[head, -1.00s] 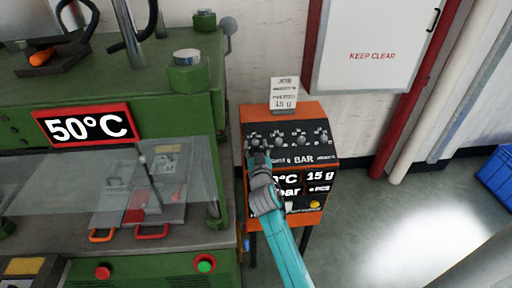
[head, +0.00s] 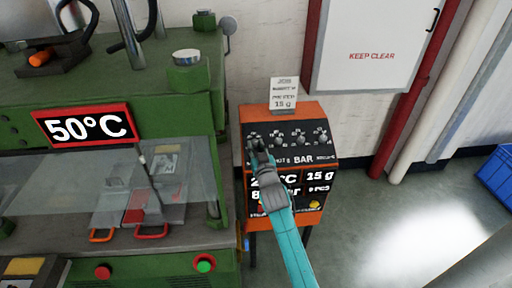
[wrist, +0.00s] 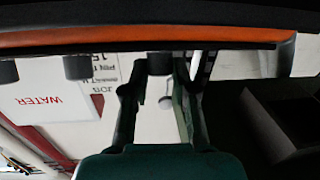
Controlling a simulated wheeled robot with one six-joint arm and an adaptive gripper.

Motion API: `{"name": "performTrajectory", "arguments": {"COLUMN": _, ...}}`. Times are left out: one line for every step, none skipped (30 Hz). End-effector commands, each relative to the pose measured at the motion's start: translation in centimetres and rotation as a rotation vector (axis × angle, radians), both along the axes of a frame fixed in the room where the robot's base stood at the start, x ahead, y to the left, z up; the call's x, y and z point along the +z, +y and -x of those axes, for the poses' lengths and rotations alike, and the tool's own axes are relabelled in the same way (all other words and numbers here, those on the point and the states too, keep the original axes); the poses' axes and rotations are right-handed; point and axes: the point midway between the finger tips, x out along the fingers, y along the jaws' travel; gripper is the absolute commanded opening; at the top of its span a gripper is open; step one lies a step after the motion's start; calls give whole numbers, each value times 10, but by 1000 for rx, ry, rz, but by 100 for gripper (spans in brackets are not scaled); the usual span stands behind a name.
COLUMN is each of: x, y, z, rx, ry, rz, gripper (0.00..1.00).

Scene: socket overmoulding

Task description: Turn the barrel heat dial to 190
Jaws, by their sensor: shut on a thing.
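The orange control box (head: 290,111) stands right of the green press, with a row of several dark dials on its sloped black panel. My gripper (head: 256,146) is at the leftmost dial (head: 254,137), which it partly covers. In the wrist view, my gripper's two fingers (wrist: 156,80) stand on either side of a dark knob (wrist: 160,63), shut on it.
The green press (head: 150,93) with a 50°C sign (head: 85,125) and clear guard is close on the left. A job card (head: 284,92) stands on the box. A blue crate (head: 497,175) is at far right; the floor between is clear.

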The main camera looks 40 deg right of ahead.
Motion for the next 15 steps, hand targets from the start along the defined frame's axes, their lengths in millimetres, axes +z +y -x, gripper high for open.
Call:
{"name": "performTrajectory", "arguments": {"x": -3, "y": -1, "z": 0, "rx": 12, "ry": 8, "rz": 0, "gripper": 0}}
{"name": "performTrajectory", "arguments": {"x": -3, "y": -1, "z": 1, "rx": 19, "ry": 11, "rz": 4, "gripper": 0}}
{"name": "performTrajectory", "arguments": {"x": -3, "y": -2, "z": 1, "rx": 29, "ry": 14, "rz": 7, "gripper": 0}}
{"name": "performTrajectory", "arguments": {"x": -4, "y": -2, "z": 1, "rx": 36, "ry": 16, "rz": 10, "gripper": 0}}
{"name": "performTrajectory", "arguments": {"x": -4, "y": -2, "z": 1, "rx": 44, "ry": 20, "rz": 14, "gripper": 0}}
{"name": "performTrajectory", "arguments": {"x": -4, "y": -2, "z": 1, "rx": 54, "ry": 22, "rz": 17, "gripper": 0}}
{"name": "performTrajectory", "arguments": {"x": -4, "y": -2, "z": 1, "rx": 62, "ry": 25, "rz": 20, "gripper": 0}}
{"name": "performTrajectory", "arguments": {"x": -4, "y": -3, "z": 1, "rx": 69, "ry": 28, "rz": 24, "gripper": 0}}
{"name": "performTrajectory", "arguments": {"x": -4, "y": -3, "z": 1, "rx": 79, "ry": 31, "rz": 27, "gripper": 0}}
{"name": "performTrajectory", "arguments": {"x": -5, "y": -3, "z": 2, "rx": 87, "ry": 33, "rz": 30, "gripper": 0}}
{"name": "performTrajectory", "arguments": {"x": -5, "y": -4, "z": 2, "rx": 94, "ry": 35, "rz": 34, "gripper": 0}}
{"name": "performTrajectory", "arguments": {"x": -5, "y": -4, "z": 2, "rx": 105, "ry": 38, "rz": 38, "gripper": 0}}
{"name": "performTrajectory", "arguments": {"x": -5, "y": -4, "z": 2, "rx": 113, "ry": 40, "rz": 41, "gripper": 0}}
{"name": "performTrajectory", "arguments": {"x": -5, "y": -4, "z": 2, "rx": 121, "ry": 42, "rz": 45, "gripper": 0}}
{"name": "performTrajectory", "arguments": {"x": -5, "y": -4, "z": 2, "rx": 132, "ry": 46, "rz": 48, "gripper": 0}}
